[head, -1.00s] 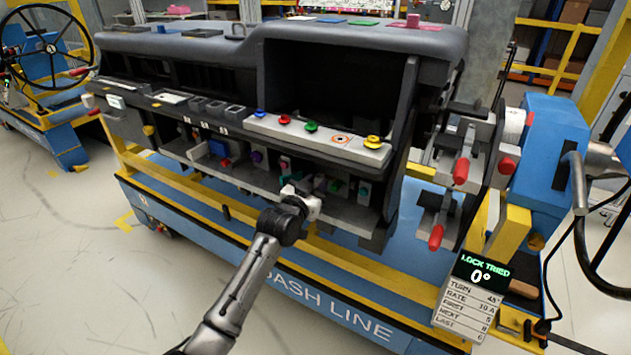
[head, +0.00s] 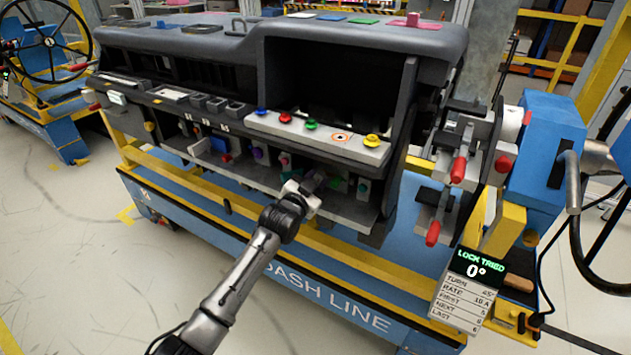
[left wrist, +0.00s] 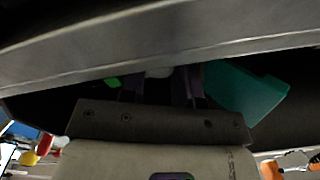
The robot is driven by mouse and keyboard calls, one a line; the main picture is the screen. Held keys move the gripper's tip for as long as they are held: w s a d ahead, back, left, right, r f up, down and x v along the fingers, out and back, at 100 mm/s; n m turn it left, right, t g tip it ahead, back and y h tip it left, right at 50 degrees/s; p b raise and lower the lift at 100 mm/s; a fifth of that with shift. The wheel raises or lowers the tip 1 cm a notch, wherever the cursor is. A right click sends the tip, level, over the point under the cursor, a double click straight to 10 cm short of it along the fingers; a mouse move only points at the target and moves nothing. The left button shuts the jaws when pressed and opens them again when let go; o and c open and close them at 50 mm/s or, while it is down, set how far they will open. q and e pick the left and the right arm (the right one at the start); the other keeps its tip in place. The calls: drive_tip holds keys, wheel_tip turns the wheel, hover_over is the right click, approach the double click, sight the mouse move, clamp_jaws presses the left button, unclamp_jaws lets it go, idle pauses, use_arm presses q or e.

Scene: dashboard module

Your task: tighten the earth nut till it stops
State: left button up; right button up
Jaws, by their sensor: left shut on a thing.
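My left gripper (head: 320,182) reaches into the open lower shelf of the dashboard module (head: 300,118), below the row of coloured buttons. In the left wrist view its two dark fingers (left wrist: 160,85) are close together, shut on a small pale grey thing (left wrist: 160,72) under the shelf's overhang. I take this for the earth nut, but the fingers and shadow hide most of it, so its seating and turn cannot be read. A teal block (left wrist: 245,95) is just right of the fingers, and a small bright green piece (left wrist: 112,82) is to their left. My right gripper is not in view.
A grey lip (left wrist: 160,45) runs close above the fingers. Several coloured connectors line the shelf, including a blue one (head: 217,146). Red-handled clamps (head: 458,168) stand at the right end. The floor at front left is clear.

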use_arm(q)
drive_tip(key=o, duration=0.7)
drive_tip(key=shift+c, duration=0.2)
drive_tip(key=shift+s+a+p, duration=0.25)
drive_tip(key=shift+s+p, duration=0.2)
drive_tip(key=shift+s, duration=0.05)
drive_tip(key=p+v, duration=0.5)
drive_tip(key=v, duration=0.7)
drive_tip(key=shift+s+a, duration=0.2)
drive_tip(key=shift+s, duration=0.15)
